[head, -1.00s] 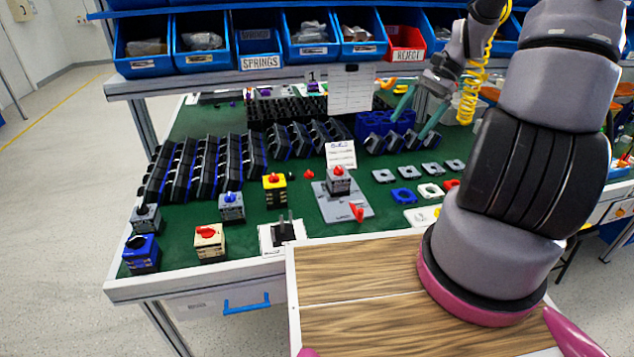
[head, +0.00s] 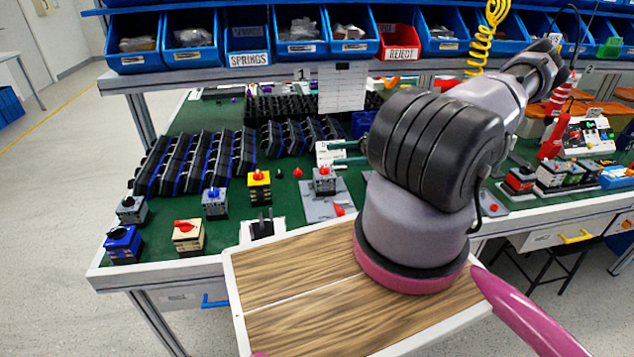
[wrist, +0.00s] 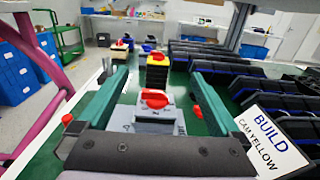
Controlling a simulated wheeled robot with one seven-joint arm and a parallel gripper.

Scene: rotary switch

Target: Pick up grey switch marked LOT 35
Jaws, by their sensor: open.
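Three grey switches are in the head view. One with a red knob (head: 324,181) stands on a grey plate (head: 345,203), one with a blue knob (head: 215,203) stands left of it, and one with a black knob (head: 132,210) is at the far left. The lot markings are too small to read. My gripper (head: 335,153) is open, its teal fingers pointing left above the bench behind the red-knob grey switch. In the wrist view, that switch (wrist: 152,121) shows between the open fingers (wrist: 155,78), apart from them.
A yellow switch (head: 259,188), a blue switch (head: 123,244) and a cream switch (head: 188,237) stand nearby. Rows of black parts (head: 190,160) fill the bench behind. A BUILD card (wrist: 268,142) stands close at right in the wrist view. Bins (head: 300,30) hang above.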

